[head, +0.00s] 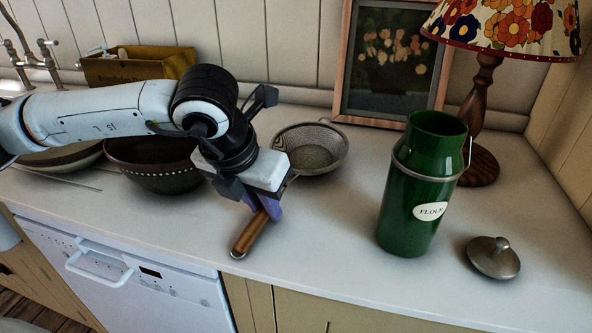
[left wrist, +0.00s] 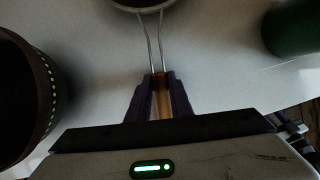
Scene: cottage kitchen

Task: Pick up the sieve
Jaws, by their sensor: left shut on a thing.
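The sieve (head: 311,148) is a round metal mesh bowl with a wooden handle (head: 250,233), on the worktop in the middle of the head view. My left gripper (head: 265,208) is shut on the handle, close to where the metal wires meet the wood. In the left wrist view the handle (left wrist: 160,98) lies between the two dark fingers, and two wires run up to the sieve's rim (left wrist: 143,7), which the top edge cuts off. I cannot tell whether the sieve is clear of the worktop. My right gripper is in neither view.
A dark bowl (head: 153,176) stands left of the gripper, with a paler bowl beyond it. A green flour canister (head: 408,205) stands open to the right, its lid (head: 493,258) beside it. A lamp (head: 480,163) and a framed picture (head: 366,110) stand behind. The worktop between gripper and canister is clear.

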